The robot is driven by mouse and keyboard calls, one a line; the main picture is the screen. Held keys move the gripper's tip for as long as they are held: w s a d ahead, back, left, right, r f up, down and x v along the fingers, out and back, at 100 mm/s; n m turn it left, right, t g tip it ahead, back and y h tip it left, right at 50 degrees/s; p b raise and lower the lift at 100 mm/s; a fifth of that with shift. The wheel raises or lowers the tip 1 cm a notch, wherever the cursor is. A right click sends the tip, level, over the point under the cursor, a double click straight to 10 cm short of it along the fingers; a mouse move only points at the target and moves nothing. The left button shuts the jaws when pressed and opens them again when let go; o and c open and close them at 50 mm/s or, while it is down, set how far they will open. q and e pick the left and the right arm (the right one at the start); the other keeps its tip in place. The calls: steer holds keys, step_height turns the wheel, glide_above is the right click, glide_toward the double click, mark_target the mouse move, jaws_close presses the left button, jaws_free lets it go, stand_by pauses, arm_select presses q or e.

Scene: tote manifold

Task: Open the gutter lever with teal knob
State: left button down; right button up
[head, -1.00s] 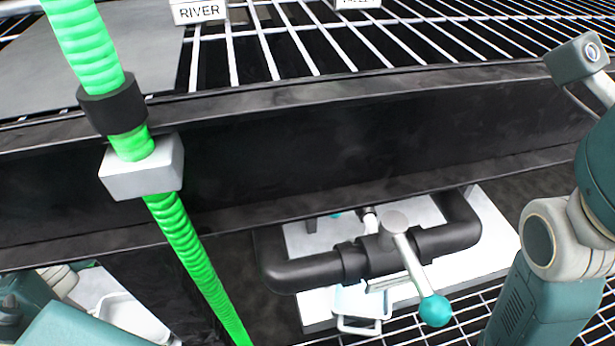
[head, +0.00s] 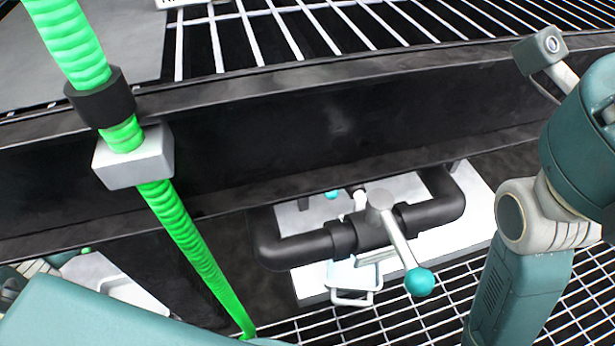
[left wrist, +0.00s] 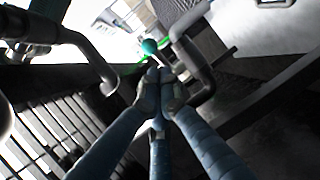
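A pale grey lever (head: 397,240) with a teal knob (head: 419,282) stands out from a black pipe (head: 300,247) in the head view, its knob end towards the lower right. No label shows by it. A second, smaller teal knob (head: 332,194) shows behind the pipe. In the left wrist view a teal knob (left wrist: 149,46) lies just beyond my left gripper (left wrist: 160,74); which of the two it is, I cannot tell. The left fingers are drawn together, with nothing visible held. My left gripper is outside the head view. My right arm shows at right, but its gripper does not.
A dark beam (head: 330,135) crosses above the pipe. A green hose (head: 185,235) runs down on the left through a grey block (head: 133,157). A white panel (head: 475,203) lies behind the pipe. A small pale-blue bracket (head: 352,281) is under the lever, above a wire grating (head: 450,315).

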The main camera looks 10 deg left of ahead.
arm_select(q)
steer(key=f+v, duration=0.1)
steer(key=v, duration=0.5)
steer(key=shift+a+r, duration=0.25)
steer(key=shift+r, duration=0.3)
